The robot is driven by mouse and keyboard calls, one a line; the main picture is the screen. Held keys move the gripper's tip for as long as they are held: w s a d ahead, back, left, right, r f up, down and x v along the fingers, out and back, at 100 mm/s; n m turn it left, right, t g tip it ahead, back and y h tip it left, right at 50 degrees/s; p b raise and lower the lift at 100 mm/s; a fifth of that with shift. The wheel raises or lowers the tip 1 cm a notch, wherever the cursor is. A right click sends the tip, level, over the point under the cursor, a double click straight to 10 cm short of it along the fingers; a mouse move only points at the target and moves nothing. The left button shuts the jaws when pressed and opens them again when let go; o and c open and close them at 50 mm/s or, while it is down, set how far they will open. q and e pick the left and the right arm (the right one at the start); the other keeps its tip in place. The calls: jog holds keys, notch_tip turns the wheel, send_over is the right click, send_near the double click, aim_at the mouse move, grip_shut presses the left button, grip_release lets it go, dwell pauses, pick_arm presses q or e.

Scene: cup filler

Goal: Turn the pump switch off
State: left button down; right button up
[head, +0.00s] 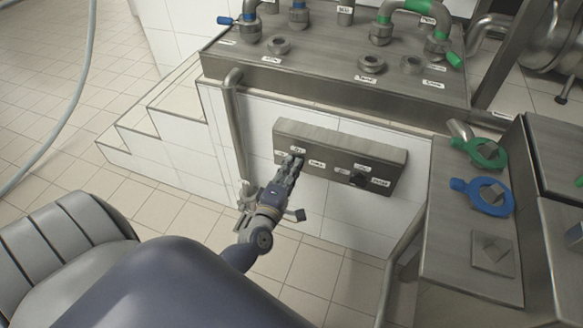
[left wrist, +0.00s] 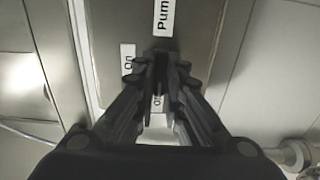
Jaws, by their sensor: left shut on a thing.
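A steel control panel (head: 340,145) is fixed to the white tiled wall. My left gripper (head: 291,165) reaches up to its left end and covers the switch there. In the left wrist view the panel (left wrist: 105,30) bears a "Pum…" label (left wrist: 164,15), cut off by the frame, and an "On" label (left wrist: 128,62). Another label, partly hidden, shows between the fingers. The fingertips of my left gripper (left wrist: 160,72) are closed on the dark pump switch (left wrist: 160,70), mostly hidden between them. I cannot tell its position. My right gripper is not in view.
A black knob (head: 357,178) sits on the panel's right half. Above is a steel counter (head: 320,70) with pipes and valves. A vertical pipe (head: 235,130) runs left of the panel. A steel cabinet with green (head: 487,153) and blue (head: 490,196) ring handles stands at right.

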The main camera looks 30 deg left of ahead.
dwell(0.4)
pick_arm(q)
jog(key=c, duration=1.7)
grip_release()
jog(key=v, duration=1.2)
jog(key=shift+s+f, duration=0.1)
